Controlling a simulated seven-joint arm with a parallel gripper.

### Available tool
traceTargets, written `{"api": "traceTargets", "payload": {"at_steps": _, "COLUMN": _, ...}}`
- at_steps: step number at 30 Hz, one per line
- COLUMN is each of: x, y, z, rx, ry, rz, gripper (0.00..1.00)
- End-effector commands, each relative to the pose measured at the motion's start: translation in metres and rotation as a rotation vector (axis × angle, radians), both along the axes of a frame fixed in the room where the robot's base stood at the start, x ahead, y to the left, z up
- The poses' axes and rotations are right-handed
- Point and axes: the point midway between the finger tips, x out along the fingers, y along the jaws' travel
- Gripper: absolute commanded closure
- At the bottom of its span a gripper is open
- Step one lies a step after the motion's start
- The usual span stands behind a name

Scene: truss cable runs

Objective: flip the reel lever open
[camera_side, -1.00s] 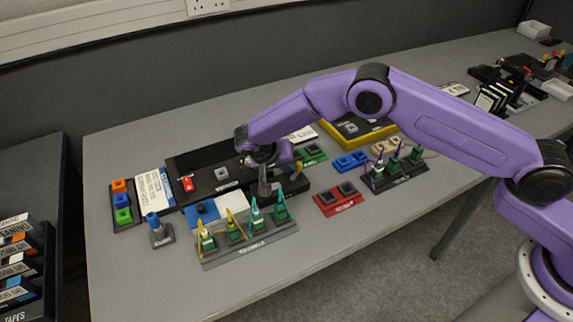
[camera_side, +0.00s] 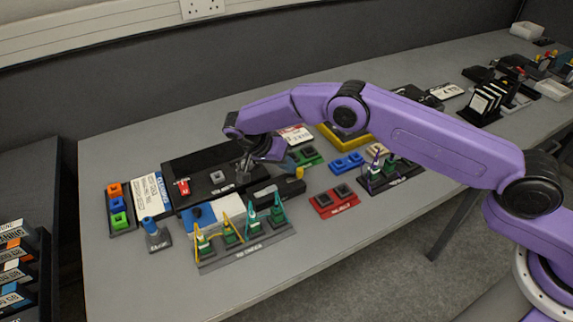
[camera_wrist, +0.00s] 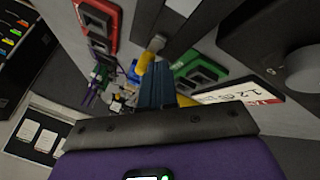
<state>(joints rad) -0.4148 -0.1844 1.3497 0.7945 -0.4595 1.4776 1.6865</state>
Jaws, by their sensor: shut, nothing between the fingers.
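My gripper (camera_side: 244,172) is shut and empty, pointing down above the dark board at the left of the bench. Its closed fingers (camera_wrist: 157,85) stand up in the middle of the wrist view. A dark block with a yellow end (camera_side: 300,172) lies just right of the gripper. It seems to be the reel lever part, and a yellow end (camera_wrist: 150,50) also shows beyond the fingers in the wrist view. I cannot tell the lever's position, and no contact is visible.
A rack of cone-topped green plugs (camera_side: 240,240) stands in front of the gripper. A red block (camera_side: 336,200), a blue block (camera_side: 348,163) and a green block (camera_side: 306,156) lie to the right. A small blue-topped post (camera_side: 155,235) stands front left. The front bench edge is clear.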

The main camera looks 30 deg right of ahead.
Motion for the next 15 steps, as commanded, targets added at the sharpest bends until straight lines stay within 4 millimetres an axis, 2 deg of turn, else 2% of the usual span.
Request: {"api": "traceTargets", "payload": {"at_steps": 15, "x": -0.0003, "y": -0.0024, "z": -0.0003, "rx": -0.003, "ry": 0.002, "rz": -0.050, "gripper": 1.00}}
